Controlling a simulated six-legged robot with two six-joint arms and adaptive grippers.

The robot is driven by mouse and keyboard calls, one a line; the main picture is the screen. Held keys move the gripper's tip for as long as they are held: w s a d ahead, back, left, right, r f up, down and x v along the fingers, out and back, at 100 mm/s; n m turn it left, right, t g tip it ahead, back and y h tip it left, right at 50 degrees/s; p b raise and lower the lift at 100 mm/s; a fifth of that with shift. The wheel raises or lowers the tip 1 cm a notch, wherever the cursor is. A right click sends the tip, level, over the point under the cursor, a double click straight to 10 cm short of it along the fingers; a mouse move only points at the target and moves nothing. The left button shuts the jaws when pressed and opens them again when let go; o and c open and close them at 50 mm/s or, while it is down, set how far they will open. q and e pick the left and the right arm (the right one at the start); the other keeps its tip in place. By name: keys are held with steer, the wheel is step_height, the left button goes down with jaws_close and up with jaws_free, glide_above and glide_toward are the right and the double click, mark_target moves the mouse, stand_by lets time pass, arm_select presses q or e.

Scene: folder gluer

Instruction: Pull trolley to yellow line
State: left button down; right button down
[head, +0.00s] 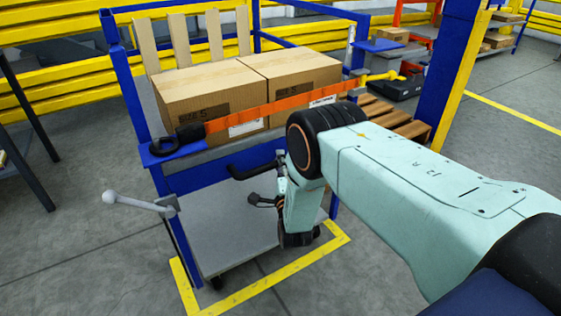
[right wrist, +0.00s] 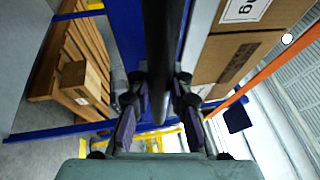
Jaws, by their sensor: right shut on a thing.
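The trolley is a blue frame (head: 126,85) with a grey lower deck (head: 235,225). A black handle bar (head: 240,172) is on its near side. My right gripper (head: 279,182) is at that handle, partly hidden by my own arm. In the right wrist view the black handle bar (right wrist: 163,35) runs between the two fingers of the gripper (right wrist: 158,82), which is shut on it. A yellow line (head: 275,286) on the floor makes a corner around the trolley's near side, close to the deck edge. My left gripper is not in view.
Two cardboard boxes (head: 215,93) sit on the trolley's upper level behind an orange strap (head: 262,111). A ball-ended lever (head: 135,202) sticks out at left. Yellow rails (head: 65,70) stand behind; a dark-legged table (head: 30,115) is at left. Floor at front left is clear.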

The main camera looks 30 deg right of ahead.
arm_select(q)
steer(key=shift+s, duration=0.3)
arm_select(e)
steer(key=shift+s, duration=0.15)
steer(key=c, duration=1.2)
jaws_free()
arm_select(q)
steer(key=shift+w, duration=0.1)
arm_select(e)
steer(key=v, duration=1.2)
